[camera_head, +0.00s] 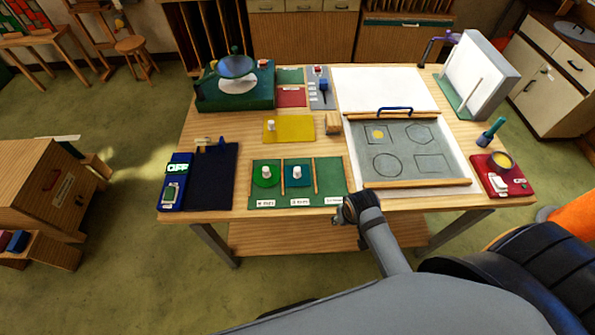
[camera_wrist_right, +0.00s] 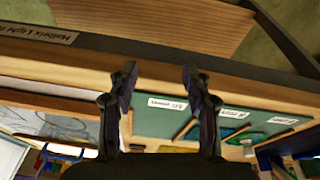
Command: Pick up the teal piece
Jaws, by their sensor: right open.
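The teal piece (camera_head: 298,172) is a small square plate with a white knob on top. It lies in the middle compartment of the green sorting tray (camera_head: 327,170), near the table's front edge. A round green piece (camera_head: 265,174) with a white knob lies in the compartment to its left; the right compartment is empty. My right gripper (camera_head: 350,208) is at the table's front edge, right of the tray and apart from the teal piece. In the right wrist view its fingers (camera_wrist_right: 160,80) are spread with nothing between them, and the tray shows beyond. My left gripper is not in view.
A yellow plate (camera_head: 300,128) with a white knob and a wooden block (camera_head: 333,124) lie behind the tray. A grey drawing panel (camera_head: 410,150) with outlined shapes is at right. A dark mat (camera_head: 212,175) lies left, a red stand (camera_head: 503,178) far right.

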